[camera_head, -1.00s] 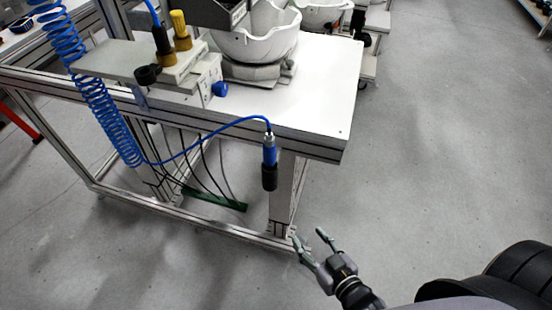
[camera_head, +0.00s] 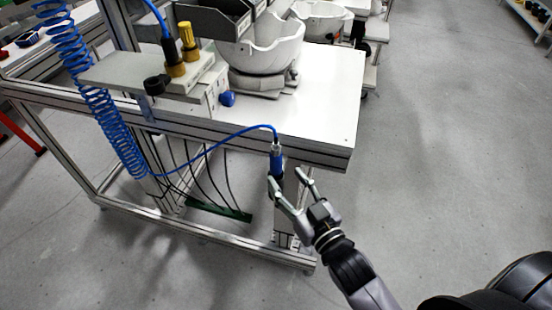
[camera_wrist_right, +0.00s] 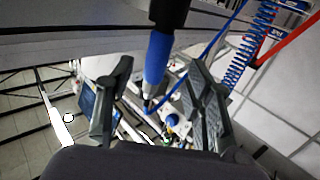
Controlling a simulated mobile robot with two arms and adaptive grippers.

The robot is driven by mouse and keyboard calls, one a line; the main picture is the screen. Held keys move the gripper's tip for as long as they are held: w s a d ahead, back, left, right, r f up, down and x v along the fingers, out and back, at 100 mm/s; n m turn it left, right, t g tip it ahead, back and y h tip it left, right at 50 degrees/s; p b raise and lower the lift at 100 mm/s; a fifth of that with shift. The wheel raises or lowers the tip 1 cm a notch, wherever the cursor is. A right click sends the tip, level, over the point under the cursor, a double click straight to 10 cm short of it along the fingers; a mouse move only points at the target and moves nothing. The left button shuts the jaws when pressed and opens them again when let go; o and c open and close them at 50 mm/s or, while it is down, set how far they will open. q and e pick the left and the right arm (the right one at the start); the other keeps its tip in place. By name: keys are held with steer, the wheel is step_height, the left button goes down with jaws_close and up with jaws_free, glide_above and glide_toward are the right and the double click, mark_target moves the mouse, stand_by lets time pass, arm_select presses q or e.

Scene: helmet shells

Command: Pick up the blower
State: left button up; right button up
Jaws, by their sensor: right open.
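The blower (camera_head: 276,160) is a blue and black cylinder hanging upright at the front edge of the workbench, with a blue hose running from its top. My right gripper (camera_head: 289,183) is open just in front of it, and one finger covers the lower part of the blower in the head view. In the right wrist view the blower (camera_wrist_right: 157,62) stands between the two open fingers (camera_wrist_right: 158,100), with its black end toward the top of the picture. I cannot tell whether a finger touches it. My left gripper is not in view.
The white workbench (camera_head: 330,105) holds a white helmet shell (camera_head: 262,55) and a grey fixture (camera_head: 160,70). A blue coiled hose (camera_head: 95,95) hangs at the left. A bench leg stands behind the blower. The floor at the right is clear.

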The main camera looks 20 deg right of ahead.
mark_target(279, 167)
steer(key=shift+w+a, duration=0.15)
steer(key=shift+w, duration=0.65)
steer(key=w, duration=0.1)
steer(key=w+p, duration=0.1)
steer(key=w, duration=0.2)
steer(key=shift+a+r, duration=0.2)
steer(key=shift+a, duration=0.05)
steer(key=shift+w+a+f, duration=0.1)
steer(key=shift+w, duration=0.5)
steer(key=shift+s, duration=0.1)
steer(key=shift+c, duration=0.5)
steer(key=c, duration=0.8)
